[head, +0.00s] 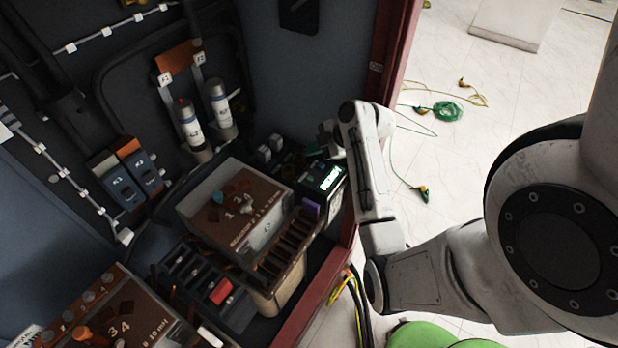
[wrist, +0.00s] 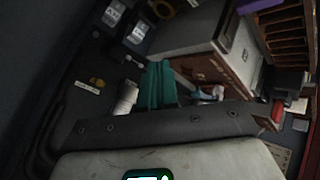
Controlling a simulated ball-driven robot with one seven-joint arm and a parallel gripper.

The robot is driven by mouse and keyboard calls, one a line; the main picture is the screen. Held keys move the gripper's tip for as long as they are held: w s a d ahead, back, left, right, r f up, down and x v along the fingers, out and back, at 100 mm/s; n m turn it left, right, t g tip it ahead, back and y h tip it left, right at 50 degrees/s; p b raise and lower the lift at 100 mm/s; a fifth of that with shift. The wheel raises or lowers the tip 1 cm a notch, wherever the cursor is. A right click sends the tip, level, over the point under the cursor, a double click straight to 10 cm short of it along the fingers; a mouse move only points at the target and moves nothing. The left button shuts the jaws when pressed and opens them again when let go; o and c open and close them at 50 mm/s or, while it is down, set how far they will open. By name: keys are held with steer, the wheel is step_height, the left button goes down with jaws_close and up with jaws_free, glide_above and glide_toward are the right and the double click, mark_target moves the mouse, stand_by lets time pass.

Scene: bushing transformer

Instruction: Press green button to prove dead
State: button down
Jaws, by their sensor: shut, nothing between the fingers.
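My gripper (head: 328,133) is shut and empty, just above and behind this device, partly hidden by my arm. I cannot tell whether it touches anything. In the wrist view, a pale surface with a dark bolted rim fills the bottom, with a green-ringed light (wrist: 148,176) at the lower edge. A teal piece (wrist: 158,86) stands beyond the rim; I cannot tell what it is.
Two grey cylinders (head: 218,108) and switches (head: 127,172) are on the back panel. The red cabinet frame (head: 388,65) borders the right. Cables (head: 447,111) lie on the floor outside.

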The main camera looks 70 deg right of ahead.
steer(key=b, duration=0.7)
glide_above(313, 180)
steer(key=shift+a+f, duration=0.15)
steer(key=shift+f, duration=4.2)
steer(key=shift+f, duration=0.1)
steer(key=shift+f, duration=0.3)
steer(key=shift+f+b, duration=0.45)
steer(key=shift+r+p, duration=0.65)
steer(key=shift+r, duration=0.25)
step_height(313, 180, up, 5)
steer(key=p, duration=0.4)
